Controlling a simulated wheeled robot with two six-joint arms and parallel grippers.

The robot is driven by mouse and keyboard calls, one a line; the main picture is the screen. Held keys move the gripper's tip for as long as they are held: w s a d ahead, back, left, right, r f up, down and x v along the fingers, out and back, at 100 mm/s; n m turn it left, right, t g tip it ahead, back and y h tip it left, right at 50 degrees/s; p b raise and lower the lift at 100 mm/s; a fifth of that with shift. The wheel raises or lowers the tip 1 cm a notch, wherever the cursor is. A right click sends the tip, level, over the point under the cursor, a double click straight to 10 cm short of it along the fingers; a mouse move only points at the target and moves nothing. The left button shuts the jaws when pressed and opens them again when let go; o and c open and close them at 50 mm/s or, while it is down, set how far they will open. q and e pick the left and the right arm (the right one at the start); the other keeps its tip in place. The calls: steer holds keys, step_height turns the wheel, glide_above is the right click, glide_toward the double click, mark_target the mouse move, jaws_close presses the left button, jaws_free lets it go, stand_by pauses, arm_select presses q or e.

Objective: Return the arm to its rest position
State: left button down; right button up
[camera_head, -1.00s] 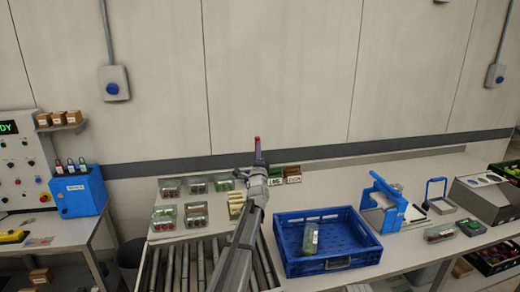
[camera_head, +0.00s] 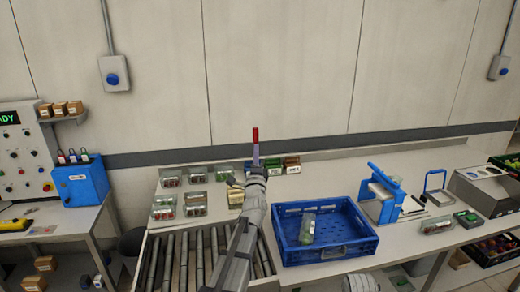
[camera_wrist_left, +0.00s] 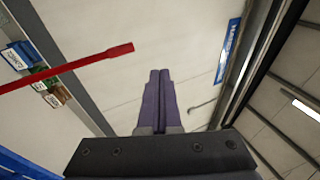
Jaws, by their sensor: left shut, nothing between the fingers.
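My left gripper (camera_head: 256,157) points up and away from me, above the back of the table near the roller conveyor. Its purple fingers are closed together with nothing between them, as the left wrist view (camera_wrist_left: 158,100) also shows. A thin red bar (camera_wrist_left: 70,70) crosses the left of that view beside the fingers. Red (camera_head: 255,134) also shows just above the fingertips in the head view; I cannot tell whether it touches them. My left arm hides part of the rollers.
A blue crate (camera_head: 368,242) holding a clear packet (camera_head: 307,229) stands right of the conveyor rollers (camera_head: 168,262). Several small packs (camera_head: 165,206) stand behind the rollers. A blue-framed device (camera_head: 382,198) stands right of the crate.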

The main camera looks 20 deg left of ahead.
arm_select(q)
steer(key=shift+d, duration=0.15)
steer(key=s+d+f+n+g+h+b, duration=0.1)
steer(key=s+d+f+g+h, duration=0.2)
steer(key=d+f, duration=0.45)
steer(key=s+d+f+g+h, duration=0.2)
steer(key=d+f+g+h, duration=0.15)
steer(key=d+f, duration=0.45)
steer(key=s+d+f+n+g+h+b, duration=0.1)
steer(key=s+d+f+g+h, duration=0.25)
steer(key=d+f, duration=0.4)
steer(key=s+d+f+n+g, duration=0.2)
steer(key=s+d+f+g, duration=0.15)
steer(key=s, duration=0.35)
steer(key=s+d+f+n+g, duration=0.2)
steer(key=s+d+f, duration=0.15)
steer(key=s, duration=0.25)
steer(key=s+f+n+g+y, duration=0.1)
steer(key=s+f+n+g, duration=0.1)
steer(key=s, duration=0.5)
steer(key=s+a+f+n+g+y+b, duration=0.1)
steer(key=s+g, duration=0.3)
steer(key=s, duration=0.4)
steer(key=shift+f+n+y+b, duration=0.3)
steer(key=shift+f+n+y, duration=0.2)
steer(key=shift+n, duration=0.4)
steer(key=shift+s, duration=0.1)
